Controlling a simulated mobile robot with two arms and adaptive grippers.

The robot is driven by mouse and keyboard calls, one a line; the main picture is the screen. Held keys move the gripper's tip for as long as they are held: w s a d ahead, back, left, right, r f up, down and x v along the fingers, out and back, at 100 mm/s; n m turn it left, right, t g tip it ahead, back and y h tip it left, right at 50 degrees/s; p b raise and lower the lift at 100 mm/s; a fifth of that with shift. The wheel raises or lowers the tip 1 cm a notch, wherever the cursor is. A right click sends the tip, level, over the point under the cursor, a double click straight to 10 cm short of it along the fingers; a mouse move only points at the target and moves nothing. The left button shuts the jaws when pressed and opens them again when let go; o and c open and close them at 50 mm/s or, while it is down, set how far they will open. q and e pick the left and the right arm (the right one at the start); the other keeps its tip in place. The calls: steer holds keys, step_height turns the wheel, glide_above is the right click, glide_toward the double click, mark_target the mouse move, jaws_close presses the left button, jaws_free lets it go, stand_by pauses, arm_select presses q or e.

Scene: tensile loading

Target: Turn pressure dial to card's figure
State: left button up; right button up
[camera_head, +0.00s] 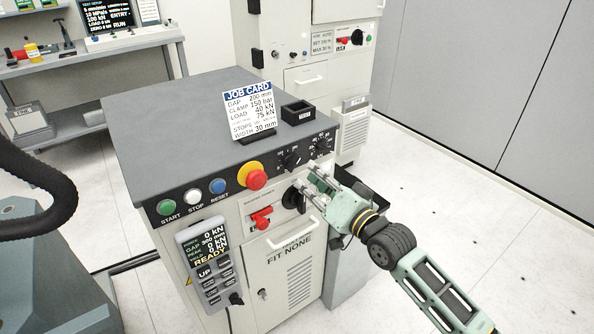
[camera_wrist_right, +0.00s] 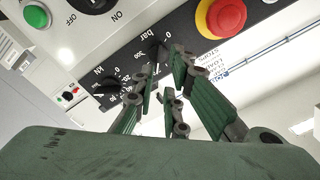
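The job card (camera_head: 250,112) stands on the grey cabinet top and reads CLAMP 150 bar. The bar dial (camera_head: 292,159) is a black knob on the dark sloping panel, right of the red emergency stop; it also shows in the wrist view (camera_wrist_right: 157,50). Its pointer setting is too small to read. The kN dial (camera_head: 321,146) is to its right, and left of it in the wrist view (camera_wrist_right: 106,86). My right gripper (camera_head: 310,181) is open and empty before the panel; in the wrist view its fingertips (camera_wrist_right: 164,66) are close to the bar dial. Contact cannot be told. My left gripper is out of view.
The red emergency stop (camera_head: 254,177) and START, STOP and RESET buttons line the panel. Below are a black rotary knob (camera_head: 293,197), a red-handled switch (camera_head: 261,218) and a hanging pendant (camera_head: 205,250). A small black tray (camera_head: 298,112) sits on top. Floor at right is clear.

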mark_target(296, 165)
steer(key=x, duration=0.6)
steer(key=shift+w+a, duration=0.2)
steer(key=shift+w, duration=0.15)
steer(key=shift+c, duration=0.4)
jaws_close()
steer(key=shift+f+n, duration=0.1)
steer(key=shift+n, duration=3.7)
